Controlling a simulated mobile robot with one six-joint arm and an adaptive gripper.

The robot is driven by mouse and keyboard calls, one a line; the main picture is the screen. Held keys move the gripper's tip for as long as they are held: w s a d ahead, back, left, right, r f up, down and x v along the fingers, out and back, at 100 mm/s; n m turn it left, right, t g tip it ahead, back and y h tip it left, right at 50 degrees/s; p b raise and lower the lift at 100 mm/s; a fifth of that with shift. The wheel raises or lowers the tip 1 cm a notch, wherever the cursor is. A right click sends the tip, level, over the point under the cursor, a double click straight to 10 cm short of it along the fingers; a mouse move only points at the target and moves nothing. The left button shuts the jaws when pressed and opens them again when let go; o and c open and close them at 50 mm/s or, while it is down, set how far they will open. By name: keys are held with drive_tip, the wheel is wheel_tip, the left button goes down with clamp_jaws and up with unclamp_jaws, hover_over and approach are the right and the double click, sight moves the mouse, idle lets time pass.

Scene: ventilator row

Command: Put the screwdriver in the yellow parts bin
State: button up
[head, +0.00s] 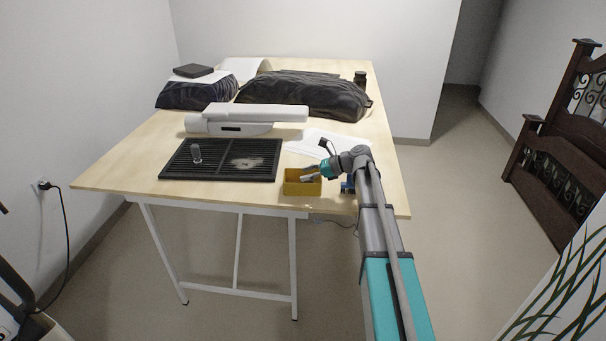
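The yellow parts bin (301,188) stands near the front edge of the wooden table, just right of the black grille. My gripper (309,176) reaches in from the right, with its fingertips at or just over the bin's right side. The fingers are too small here to tell whether they are open or shut, or whether they hold anything. I cannot make out a screwdriver for certain. A small blue thing (347,186) shows beside my arm, right of the bin, partly hidden, and I cannot tell what it is. The inside of the bin is mostly hidden.
Behind are a white device (250,116), white paper (322,139), dark wrapped bundles (305,92) and a dark jar (360,78). The table's front left is bare.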

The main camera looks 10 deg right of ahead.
drive_tip(key=shift+r, duration=0.1)
idle(0.3)
drive_tip(key=shift+r+p, duration=0.5)
drive_tip(key=shift+p, duration=0.1)
drive_tip(key=p+v, duration=0.4)
drive_tip(key=v, duration=0.8)
drive_tip(key=shift+r, duration=0.1)
